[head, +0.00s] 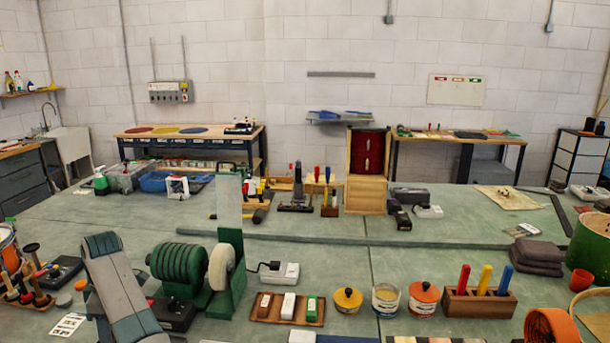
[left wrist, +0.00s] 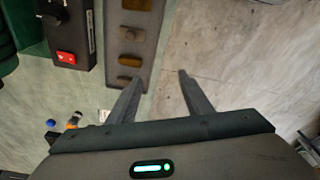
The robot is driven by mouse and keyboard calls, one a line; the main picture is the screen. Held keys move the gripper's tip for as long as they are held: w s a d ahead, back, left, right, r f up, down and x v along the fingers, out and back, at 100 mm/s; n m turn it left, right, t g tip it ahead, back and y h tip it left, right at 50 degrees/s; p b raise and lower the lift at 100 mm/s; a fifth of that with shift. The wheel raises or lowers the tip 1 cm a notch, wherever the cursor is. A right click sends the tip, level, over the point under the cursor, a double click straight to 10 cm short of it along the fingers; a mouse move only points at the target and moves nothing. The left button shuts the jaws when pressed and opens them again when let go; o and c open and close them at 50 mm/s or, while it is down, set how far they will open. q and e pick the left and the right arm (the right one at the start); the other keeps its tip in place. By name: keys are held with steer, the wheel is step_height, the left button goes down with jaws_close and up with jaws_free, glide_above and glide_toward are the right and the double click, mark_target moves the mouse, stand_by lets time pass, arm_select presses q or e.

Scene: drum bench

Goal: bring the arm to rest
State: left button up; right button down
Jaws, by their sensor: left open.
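My left gripper (left wrist: 160,82) shows in the left wrist view with its two dark fingers spread apart. Nothing is between the fingertips. Bare grey-green surface shows beyond them, and the left finger overlaps the near end of a brown tray-like piece (left wrist: 128,68) in the picture. I cannot tell the height of the fingers over it. Neither gripper shows in the head view. My right gripper is in no view.
A black box with a red switch (left wrist: 65,57) lies left of the tray-like piece.

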arm_select(q)
steer(key=s+d+f+m+t+y, duration=0.2)
steer(key=s+d+f+m+y, duration=0.1)
steer(key=s+f+m, duration=1)
steer(key=s+d+f+m+t+h, duration=0.1)
steer(key=s+d+f+m+h, duration=0.15)
steer(key=s+d, duration=0.6)
steer(key=s+d+f+m+h, duration=0.1)
steer(key=s+d+m, duration=0.3)
steer(key=s+d, duration=0.4)
steer(key=s+d+f+m+t+h, duration=0.15)
steer(key=s+d+m, duration=0.35)
steer(key=s, duration=0.5)
step_height(320, 180, down, 32)
steer(key=s+d+g+b, duration=0.1)
steer(key=d+g+b, duration=0.1)
steer(key=b, duration=0.1)
steer(key=s+a+f, duration=0.1)
steer(key=s+f, duration=0.8)
steer(key=s+a+f+g+b, duration=0.1)
steer(key=s+a+f, duration=0.1)
steer(key=s+f, duration=0.6)
steer(key=shift+s+a+f+n+b, duration=0.3)
steer(key=shift+s+f+n, duration=0.1)
steer(key=shift+f, duration=0.2)
